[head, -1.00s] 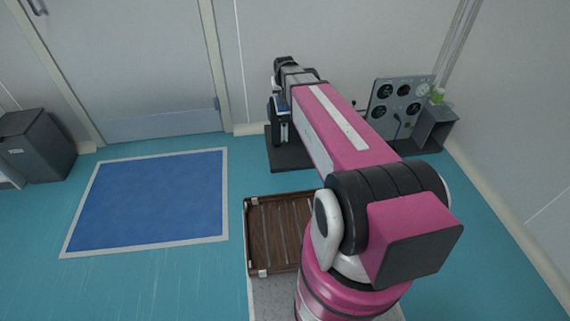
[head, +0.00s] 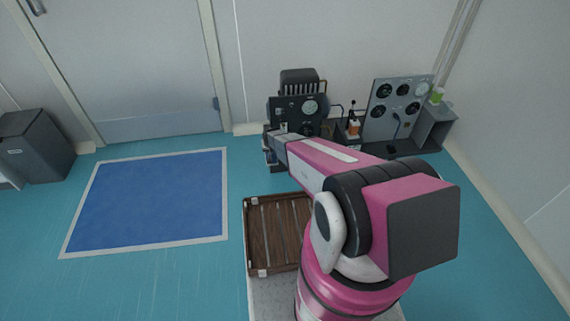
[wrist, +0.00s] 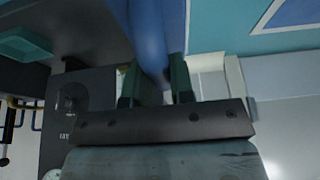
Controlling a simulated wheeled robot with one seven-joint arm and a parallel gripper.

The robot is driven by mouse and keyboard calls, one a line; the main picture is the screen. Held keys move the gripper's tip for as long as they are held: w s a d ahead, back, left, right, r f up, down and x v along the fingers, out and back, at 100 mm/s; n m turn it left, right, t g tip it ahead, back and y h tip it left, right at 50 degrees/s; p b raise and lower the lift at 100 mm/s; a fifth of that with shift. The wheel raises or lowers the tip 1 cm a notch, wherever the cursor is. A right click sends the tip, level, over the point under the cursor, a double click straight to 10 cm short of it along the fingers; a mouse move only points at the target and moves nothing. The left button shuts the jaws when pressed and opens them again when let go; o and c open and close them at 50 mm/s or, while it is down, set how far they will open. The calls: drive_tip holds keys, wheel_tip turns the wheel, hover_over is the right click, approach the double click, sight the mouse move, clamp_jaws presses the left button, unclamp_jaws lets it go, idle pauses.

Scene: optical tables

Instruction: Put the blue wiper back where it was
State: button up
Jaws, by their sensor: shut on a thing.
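The blue wiper (wrist: 150,35) shows in the wrist view as a blurred blue shaft running up from between my fingers to the top edge. My gripper (wrist: 155,85) has two dark green fingers closed on it from either side. The wiper's far end is out of that view. In the head view my arm reaches over to the dark machine at the back, and its end is in front of that machine's left side. My fingers and the wiper cannot be made out clearly there.
The dark machine (head: 298,108) with a dial stands against the wall. A gauge panel (head: 396,108) and a grey open box (head: 436,127) stand right of it. A brown slatted crate (head: 262,234) lies nearer. A blue floor mat (head: 150,200) is clear at left.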

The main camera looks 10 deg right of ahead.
wheel_tip(320, 180, down, 2)
drive_tip(key=shift+w+d, duration=0.1)
drive_tip(key=shift+d, duration=0.05)
drive_tip(key=shift+w+d+f, duration=1.1)
drive_tip(key=shift+d+f, duration=0.4)
drive_tip(key=shift+f, duration=0.25)
drive_tip(key=shift+w+d+f, duration=1.05)
drive_tip(key=shift+d+f, duration=0.4)
drive_tip(key=shift+f, duration=0.3)
drive_tip(key=shift+w+d+f, duration=1.1)
drive_tip(key=shift+d+f, duration=0.4)
drive_tip(key=shift+f, duration=0.25)
drive_tip(key=shift+f, duration=0.15)
drive_tip(key=o, duration=0.8)
drive_tip(key=shift+o, duration=0.2)
